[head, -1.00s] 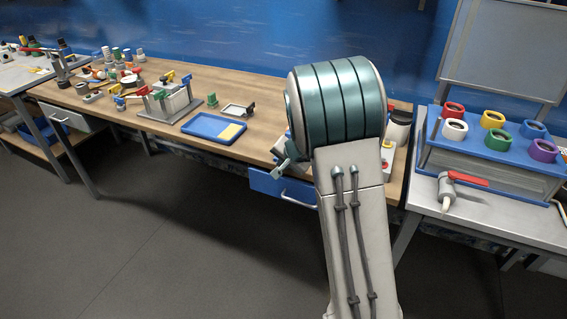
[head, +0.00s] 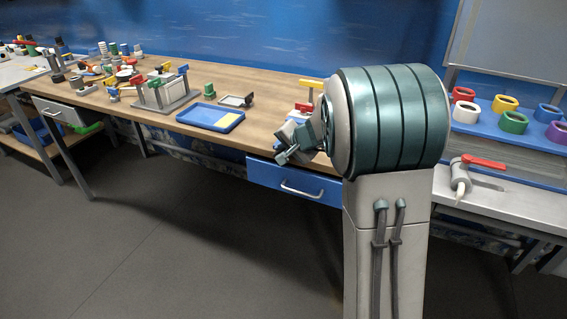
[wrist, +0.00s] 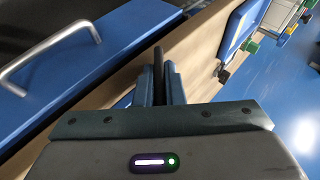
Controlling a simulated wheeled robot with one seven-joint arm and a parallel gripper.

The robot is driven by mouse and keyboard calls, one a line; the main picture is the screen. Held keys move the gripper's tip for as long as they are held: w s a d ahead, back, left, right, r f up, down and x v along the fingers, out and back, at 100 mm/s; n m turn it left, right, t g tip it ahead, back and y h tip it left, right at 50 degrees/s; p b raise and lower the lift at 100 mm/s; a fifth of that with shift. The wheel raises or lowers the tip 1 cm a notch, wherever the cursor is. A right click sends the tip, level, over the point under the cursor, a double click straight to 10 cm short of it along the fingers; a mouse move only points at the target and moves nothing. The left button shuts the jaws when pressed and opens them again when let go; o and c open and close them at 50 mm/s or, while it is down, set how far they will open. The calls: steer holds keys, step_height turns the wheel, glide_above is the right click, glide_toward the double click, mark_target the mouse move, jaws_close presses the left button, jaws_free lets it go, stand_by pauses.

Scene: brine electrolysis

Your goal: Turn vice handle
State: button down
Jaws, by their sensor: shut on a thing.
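In the wrist view my gripper (wrist: 160,88) has its two teal fingers closed around a thin dark rod, which looks like the vice handle (wrist: 158,56). The rod sticks out a little past the fingertips. The gripper is at the front edge of the bench, close to the blue drawer. In the head view a small teal piece (head: 288,156) shows left of my large arm joint, in front of the bench edge; I cannot tell its parts apart. The vice body is not clearly seen; my arm hides much of that bench end.
The blue drawer (head: 270,180) with its metal handle (wrist: 45,50) is close by. A blue tray (head: 190,117) lies on the wooden bench (head: 262,92). A yellow-topped item (head: 312,84) stands near my arm. Coloured rings (head: 514,122) stand on the right. The floor in front is clear.

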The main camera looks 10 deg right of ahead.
steer(key=shift+f+m+t+y+b, duration=0.45)
steer(key=shift+t+y+b, duration=0.55)
steer(key=shift+b, duration=5.15)
steer(key=b, duration=0.3)
steer(key=shift+r+t+y+b, duration=0.1)
steer(key=shift+t+y+b, duration=0.2)
steer(key=shift+t, duration=0.1)
steer(key=shift+r, duration=0.3)
steer(key=shift+f, duration=0.1)
steer(key=c, duration=1.8)
jaws_free()
steer(key=shift+s, duration=0.1)
